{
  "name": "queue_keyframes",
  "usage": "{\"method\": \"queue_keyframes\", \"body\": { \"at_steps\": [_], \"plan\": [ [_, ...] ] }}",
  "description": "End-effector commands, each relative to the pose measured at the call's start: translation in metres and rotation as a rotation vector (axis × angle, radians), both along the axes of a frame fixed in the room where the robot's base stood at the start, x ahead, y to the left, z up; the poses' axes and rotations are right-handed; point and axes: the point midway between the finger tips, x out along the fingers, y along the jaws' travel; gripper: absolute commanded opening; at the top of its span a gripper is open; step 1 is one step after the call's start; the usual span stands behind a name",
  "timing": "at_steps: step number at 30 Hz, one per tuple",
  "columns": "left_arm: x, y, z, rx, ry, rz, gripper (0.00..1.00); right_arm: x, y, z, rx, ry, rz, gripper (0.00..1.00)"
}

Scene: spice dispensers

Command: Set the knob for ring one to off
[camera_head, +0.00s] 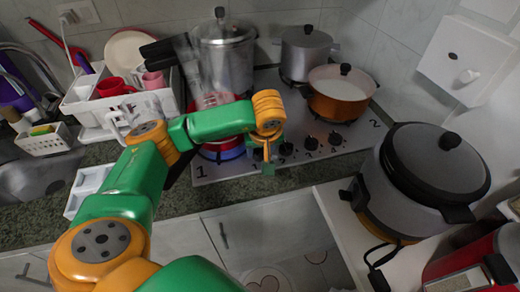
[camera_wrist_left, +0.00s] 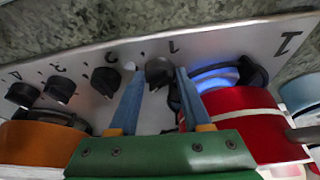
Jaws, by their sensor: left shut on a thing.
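The black knob for ring one (camera_wrist_left: 160,73), beside a printed "1", is on the steel front of the cooktop (camera_head: 205,178). My left gripper (camera_wrist_left: 158,78) has its two blue fingers on either side of this knob and is shut on it. In the head view my left gripper (camera_head: 268,158) reaches down at the cooktop's front edge and hides the knob. A blue flame (camera_wrist_left: 222,76) shows at ring one under a red pot (camera_wrist_left: 245,120). My right gripper is not in view.
Several other black knobs (camera_wrist_left: 105,80) sit in a row beside it. An orange pot (camera_head: 338,95) and a steel pressure cooker (camera_head: 224,50) stand on the cooktop. A rice cooker (camera_head: 435,165) is at the right; a dish rack (camera_head: 115,105) is at the left.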

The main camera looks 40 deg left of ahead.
Motion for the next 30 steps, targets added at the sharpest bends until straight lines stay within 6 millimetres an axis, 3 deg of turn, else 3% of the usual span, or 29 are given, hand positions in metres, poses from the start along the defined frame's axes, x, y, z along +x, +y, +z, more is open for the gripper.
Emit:
{"method": "queue_keyframes", "body": {
  "at_steps": [8,30],
  "plan": [
    [0.002,-0.001,0.0,0.0,-0.005,0.134,0.0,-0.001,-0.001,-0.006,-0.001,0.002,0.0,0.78],
    [0.007,-0.002,0.002,0.001,-0.005,0.739,0.0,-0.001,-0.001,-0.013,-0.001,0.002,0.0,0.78]
  ]
}}
